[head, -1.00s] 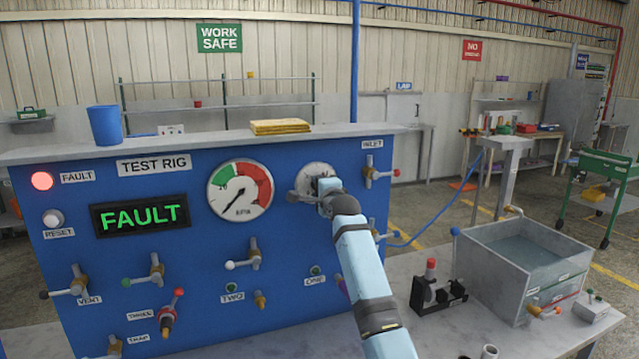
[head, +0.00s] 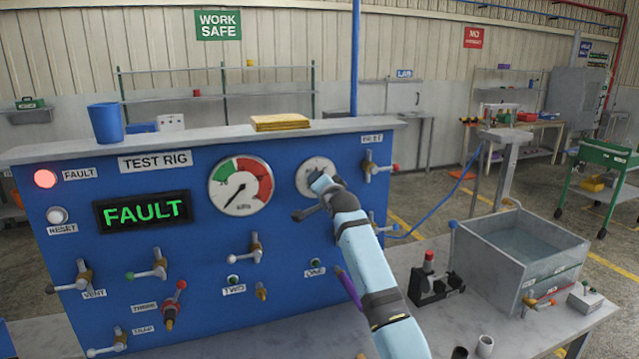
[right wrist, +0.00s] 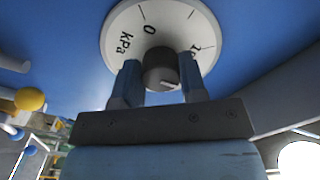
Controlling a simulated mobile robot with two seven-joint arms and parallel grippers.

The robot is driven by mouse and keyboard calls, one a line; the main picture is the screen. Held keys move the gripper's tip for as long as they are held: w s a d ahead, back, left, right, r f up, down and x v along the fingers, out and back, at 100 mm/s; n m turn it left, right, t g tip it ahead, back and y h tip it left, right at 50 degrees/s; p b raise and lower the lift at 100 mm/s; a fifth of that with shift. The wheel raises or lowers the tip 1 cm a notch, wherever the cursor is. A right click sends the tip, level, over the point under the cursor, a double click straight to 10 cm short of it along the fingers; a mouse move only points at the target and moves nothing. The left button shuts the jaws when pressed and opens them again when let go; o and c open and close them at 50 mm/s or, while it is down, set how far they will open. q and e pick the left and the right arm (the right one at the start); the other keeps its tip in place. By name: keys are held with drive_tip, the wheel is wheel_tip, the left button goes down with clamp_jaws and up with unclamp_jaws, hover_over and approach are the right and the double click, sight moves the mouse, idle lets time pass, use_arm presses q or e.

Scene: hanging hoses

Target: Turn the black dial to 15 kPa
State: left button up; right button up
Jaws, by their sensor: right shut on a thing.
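The black dial (right wrist: 162,70) sits in the middle of a round white scale plate (right wrist: 125,22) on the blue panel; kPa, 0 and a partly hidden 10 are readable. A short light mark shows on the dial's face, toward its lower right in the right wrist view. My right gripper (right wrist: 158,82) is shut on the dial, one finger on each side. In the head view the scale plate (head: 314,168) shows behind my right gripper (head: 307,200), which hides the dial. My left gripper is not in view.
The pressure gauge (head: 240,186) has its needle toward the lower left. The display (head: 142,212) reads FAULT and a red lamp (head: 45,179) is lit. Several valve levers sit below. A water tank (head: 520,250) stands on the bench.

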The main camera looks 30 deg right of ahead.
idle(0.4)
drive_tip(key=o, duration=0.9)
drive_tip(key=b+v, duration=0.3)
drive_tip(key=v, duration=1)
drive_tip(key=shift+s, duration=0.4)
drive_tip(key=shift+f, duration=0.1)
